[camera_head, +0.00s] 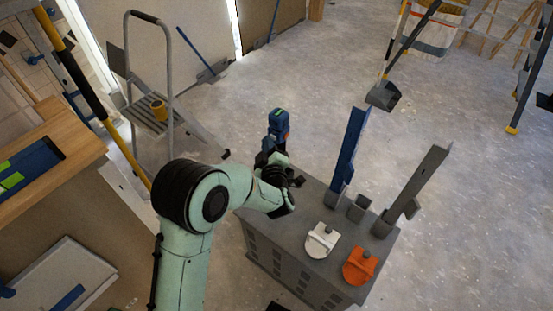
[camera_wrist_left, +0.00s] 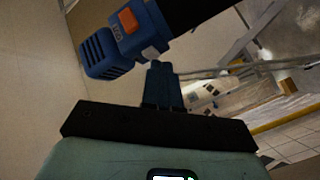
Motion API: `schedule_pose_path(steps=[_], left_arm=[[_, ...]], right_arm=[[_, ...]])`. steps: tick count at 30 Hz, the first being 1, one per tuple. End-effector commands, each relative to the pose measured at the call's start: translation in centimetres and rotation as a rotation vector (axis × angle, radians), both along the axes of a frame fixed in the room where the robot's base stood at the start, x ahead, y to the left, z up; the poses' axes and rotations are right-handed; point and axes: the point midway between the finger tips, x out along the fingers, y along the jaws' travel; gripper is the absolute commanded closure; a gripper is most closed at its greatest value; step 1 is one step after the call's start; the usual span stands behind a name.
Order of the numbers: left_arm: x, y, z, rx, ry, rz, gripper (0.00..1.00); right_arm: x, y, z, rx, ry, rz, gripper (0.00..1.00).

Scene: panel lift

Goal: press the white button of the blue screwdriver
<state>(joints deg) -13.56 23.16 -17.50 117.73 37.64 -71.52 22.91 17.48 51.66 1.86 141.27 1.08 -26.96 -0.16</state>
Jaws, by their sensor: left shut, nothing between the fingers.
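The blue screwdriver (camera_head: 278,122) stands upright beyond my left forearm in the head view, at the far left corner of the grey cabinet. In the left wrist view the screwdriver (camera_wrist_left: 105,52) lies across the upper left, with an orange patch on its body. Its white button (camera_wrist_left: 150,53) shows at the lower right of the body. My left gripper (camera_wrist_left: 161,68) is shut and empty, its dark fingertips just below and right of the button. I cannot tell whether they touch it. My arm hides the lower screwdriver in the head view. My right gripper is not in view.
The grey cabinet (camera_head: 318,282) carries a blue upright panel (camera_head: 349,150), a grey upright panel (camera_head: 420,180), a white tool (camera_head: 321,241) and an orange tool (camera_head: 360,266). A step ladder (camera_head: 150,115) stands behind at left. A wooden worktop (camera_head: 75,150) is at far left.

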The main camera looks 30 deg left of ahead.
Motion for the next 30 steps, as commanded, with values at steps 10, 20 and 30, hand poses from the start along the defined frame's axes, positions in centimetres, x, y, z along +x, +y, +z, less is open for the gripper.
schedule_pose_path(steps=[10,20,30], left_arm=[[0.2,0.0,0.0,0.0,0.0,0.0,1.0],[-0.9,0.1,0.0,0.0,0.0,0.001,1.0],[-1.3,0.1,0.0,-0.001,0.0,0.001,1.0]], right_arm=[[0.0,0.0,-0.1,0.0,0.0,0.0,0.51],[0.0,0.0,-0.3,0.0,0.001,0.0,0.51],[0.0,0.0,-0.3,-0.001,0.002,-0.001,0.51]])
